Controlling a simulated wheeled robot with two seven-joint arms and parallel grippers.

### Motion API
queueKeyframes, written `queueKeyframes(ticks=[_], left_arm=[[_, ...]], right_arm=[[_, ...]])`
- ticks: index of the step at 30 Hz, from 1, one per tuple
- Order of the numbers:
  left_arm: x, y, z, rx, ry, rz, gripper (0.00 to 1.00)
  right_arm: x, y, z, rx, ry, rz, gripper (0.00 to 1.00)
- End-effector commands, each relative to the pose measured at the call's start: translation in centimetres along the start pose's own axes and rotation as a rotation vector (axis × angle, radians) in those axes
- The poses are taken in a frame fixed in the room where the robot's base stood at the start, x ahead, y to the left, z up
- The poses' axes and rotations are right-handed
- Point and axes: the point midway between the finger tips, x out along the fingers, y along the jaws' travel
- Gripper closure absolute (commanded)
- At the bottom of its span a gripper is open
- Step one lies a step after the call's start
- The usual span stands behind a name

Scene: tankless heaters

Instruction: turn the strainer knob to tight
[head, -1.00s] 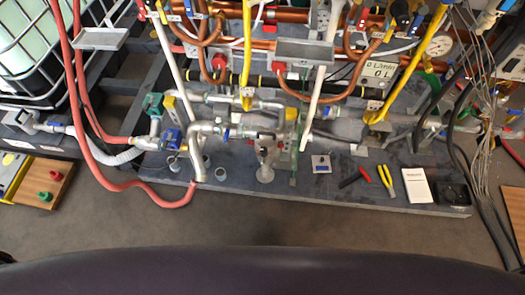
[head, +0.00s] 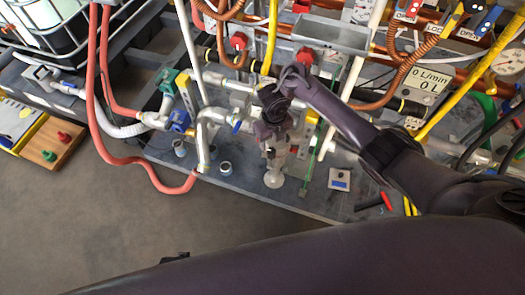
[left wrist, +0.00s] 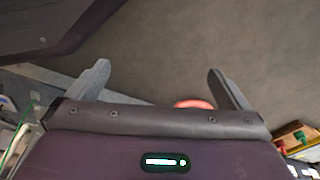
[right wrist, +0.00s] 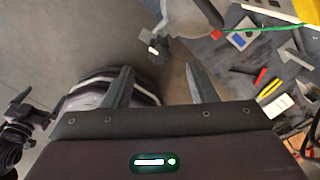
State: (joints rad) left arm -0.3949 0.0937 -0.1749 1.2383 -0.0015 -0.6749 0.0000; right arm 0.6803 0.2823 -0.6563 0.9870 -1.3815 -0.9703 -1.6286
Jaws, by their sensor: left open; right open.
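The strainer (head: 275,156) appears to be the pale upright fitting at the middle of the pipework, above a whitish flared foot (head: 273,179). Its knob cannot be clearly made out; my right gripper covers the upper part in the head view. My right gripper (head: 270,136) is over this fitting, pointing down, and contact cannot be told. In the right wrist view its fingers (right wrist: 156,70) are apart with nothing between them, and a grey fitting with a white end (right wrist: 154,47) shows just beyond. My left gripper (left wrist: 158,70) is open and empty, above the floor.
Copper and grey pipes crowd the back. A red hose (head: 150,163) loops down at the left. The floor (head: 110,225) in front is clear.

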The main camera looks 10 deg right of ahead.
Motion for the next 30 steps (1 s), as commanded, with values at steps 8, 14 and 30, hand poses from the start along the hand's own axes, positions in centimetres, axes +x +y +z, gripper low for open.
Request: queueKeyframes(ticks=[8,14,30], left_arm=[[-1.9,0.6,-2.1,0.01,-0.006,0.012,0.0],[-4.2,1.2,-3.6,0.021,-0.016,0.022,0.0],[-6.3,1.6,-4.6,0.03,-0.026,0.029,0.0]], right_arm=[[3.2,0.0,-0.1,-0.007,0.003,-0.001,0.48],[5.9,0.0,-0.1,-0.006,0.002,0.0,0.48],[7.6,0.0,0.0,-0.005,0.0,0.0,0.48]])
